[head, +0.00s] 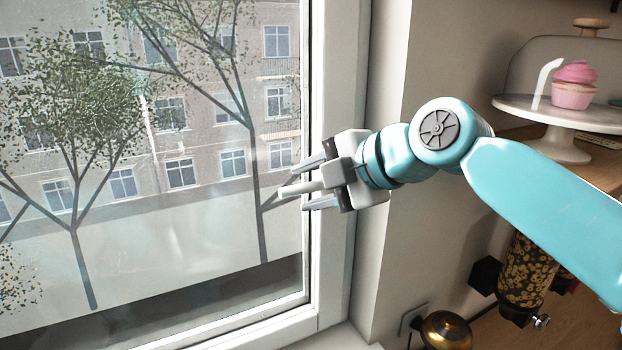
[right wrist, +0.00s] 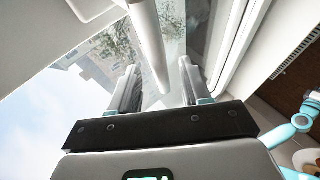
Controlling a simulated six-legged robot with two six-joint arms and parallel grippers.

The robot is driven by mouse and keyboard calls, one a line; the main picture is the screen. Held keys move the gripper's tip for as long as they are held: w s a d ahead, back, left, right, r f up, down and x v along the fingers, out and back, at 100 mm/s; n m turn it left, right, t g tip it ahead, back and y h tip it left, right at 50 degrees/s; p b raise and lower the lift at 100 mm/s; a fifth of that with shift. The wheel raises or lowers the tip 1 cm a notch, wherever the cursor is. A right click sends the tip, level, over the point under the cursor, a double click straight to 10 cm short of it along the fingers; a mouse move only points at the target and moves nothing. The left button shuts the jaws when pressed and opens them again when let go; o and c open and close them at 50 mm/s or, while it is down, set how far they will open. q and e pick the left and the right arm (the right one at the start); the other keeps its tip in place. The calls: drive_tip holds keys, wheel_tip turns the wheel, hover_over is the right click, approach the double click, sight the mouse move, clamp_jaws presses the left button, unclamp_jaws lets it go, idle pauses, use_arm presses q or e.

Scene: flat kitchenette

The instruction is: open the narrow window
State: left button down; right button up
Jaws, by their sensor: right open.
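The window (head: 318,90) fills the left of the head view, with a white frame and clear glass; no gap shows along its visible edge. A pale bar-shaped window handle (head: 291,190) points left across the glass in the head view. My right gripper (head: 300,187) is open at the right side of the frame, one finger above the handle and one below. In the right wrist view the handle (right wrist: 148,42) runs between the two spread fingers. Whether either finger touches it I cannot tell. The handle's base is hidden behind the gripper in the head view. My left gripper is out of view.
A wall (head: 400,230) stands close right of the window. Further right are a white cake stand (head: 560,110) with a pink cupcake (head: 573,88), a dark patterned dispenser (head: 525,270) and a brass-coloured round object (head: 447,330). The sill (head: 345,338) looks clear where visible.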

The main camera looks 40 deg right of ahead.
drive_tip(key=shift+w+a, duration=0.1)
drive_tip(key=shift+w, duration=0.1)
drive_tip(key=shift+s+d, duration=0.2)
drive_tip(key=shift+s, duration=0.2)
drive_tip(key=shift+w+a+f, duration=0.1)
drive_tip(key=shift+w+a, duration=0.05)
drive_tip(key=shift+w, duration=0.2)
clamp_jaws()
drive_tip(key=s+a+m+h+p, duration=0.1)
drive_tip(key=s+a+p, duration=0.1)
drive_tip(key=s, duration=0.4)
drive_tip(key=shift+a+r, duration=0.2)
drive_tip(key=shift+a, duration=0.1)
drive_tip(key=s+a+m+h, duration=0.1)
drive_tip(key=s+a, duration=0.2)
drive_tip(key=s, duration=0.2)
drive_tip(key=shift+s, duration=0.3)
